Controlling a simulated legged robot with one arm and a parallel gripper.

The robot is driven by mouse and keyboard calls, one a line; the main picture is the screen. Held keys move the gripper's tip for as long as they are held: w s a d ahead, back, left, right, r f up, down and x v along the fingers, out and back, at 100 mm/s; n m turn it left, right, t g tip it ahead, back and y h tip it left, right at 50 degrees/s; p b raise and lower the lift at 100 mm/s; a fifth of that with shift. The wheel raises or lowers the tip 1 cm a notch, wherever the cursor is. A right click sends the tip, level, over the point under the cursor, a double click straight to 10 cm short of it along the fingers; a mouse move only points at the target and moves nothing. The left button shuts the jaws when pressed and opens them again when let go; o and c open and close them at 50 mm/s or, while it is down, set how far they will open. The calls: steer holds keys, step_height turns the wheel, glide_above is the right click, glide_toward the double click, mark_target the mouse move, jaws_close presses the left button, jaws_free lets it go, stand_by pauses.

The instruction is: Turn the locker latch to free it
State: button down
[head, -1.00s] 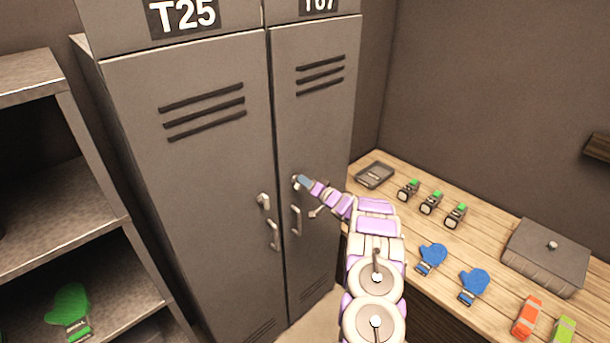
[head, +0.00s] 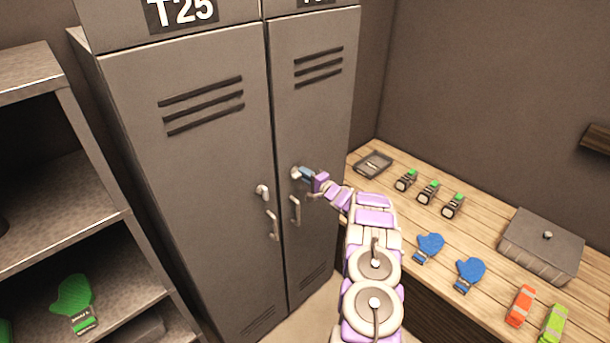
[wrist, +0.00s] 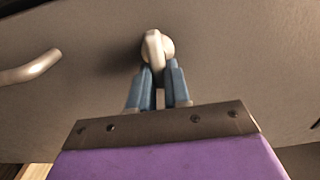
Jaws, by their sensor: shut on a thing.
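Two grey lockers stand side by side; the left one (head: 190,190) is marked T25, and the right one (head: 325,120) has its label cut off at the top. My gripper (head: 302,174) is at the right locker's door, its blue fingers shut on a pale latch (wrist: 153,47). In the wrist view the fingers (wrist: 158,80) close on the lower end of the latch, which sits on a round base. The right door's handle (head: 295,210) is below the latch. The left door has its own latch (head: 262,192) and handle (head: 273,226). Both doors look closed.
A wooden bench (head: 405,235) on the right holds a dark tray (head: 373,165), several green-topped devices, blue mitts (head: 429,248), a lidded grey box (head: 541,246) and orange and green items. Metal shelves (head: 70,170) on the left hold a green mitt (head: 74,303).

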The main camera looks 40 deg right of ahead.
steer(key=shift+s+f, duration=0.1)
steer(key=shift+f, duration=0.25)
steer(key=c, duration=1.5)
jaws_free()
steer(key=shift+c, duration=0.2)
steer(key=o, duration=0.5)
steer(key=shift+w+d, duration=0.2)
steer(key=shift+c, duration=0.2)
steer(key=shift+r, duration=0.1)
steer(key=shift+s, duration=0.15)
steer(key=s+d+b, duration=0.1)
steer(key=s+b, duration=0.1)
steer(key=s, duration=1.5)
steer(key=shift+d, duration=0.2)
